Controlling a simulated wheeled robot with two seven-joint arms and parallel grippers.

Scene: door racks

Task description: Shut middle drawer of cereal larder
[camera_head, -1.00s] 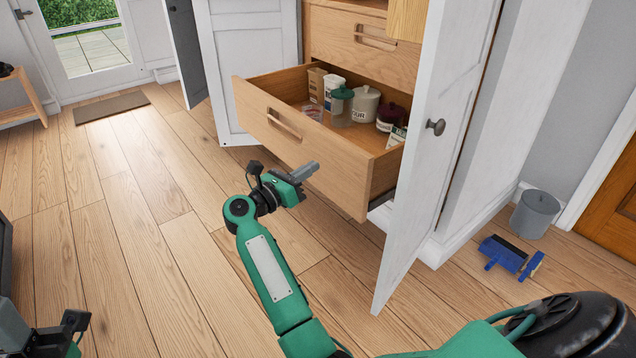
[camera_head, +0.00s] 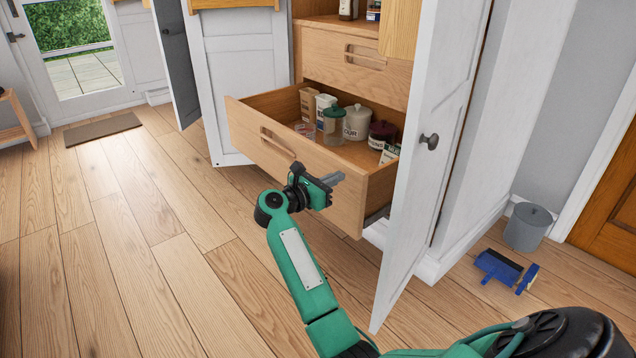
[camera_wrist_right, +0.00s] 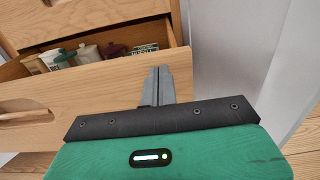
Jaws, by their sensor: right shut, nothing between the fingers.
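The larder's wooden drawer (camera_head: 300,170) is pulled well out, below a shut drawer (camera_head: 357,72). It holds several jars and boxes, among them a cream canister (camera_head: 357,122) and a dark red pot (camera_head: 381,134). My right gripper (camera_head: 336,178) is shut and empty, in front of the right part of the open drawer's face. In the right wrist view, its closed fingertips (camera_wrist_right: 160,72) overlap the upper right of the drawer front (camera_wrist_right: 105,95); I cannot tell whether they touch. The drawer's handle (camera_head: 277,142) is to the left of the gripper. My left gripper is out of view.
White larder doors stand open at the left (camera_head: 240,85) and right (camera_head: 425,150) of the drawer. A grey bin (camera_head: 528,227) and a blue dustpan (camera_head: 498,266) are on the floor at right.

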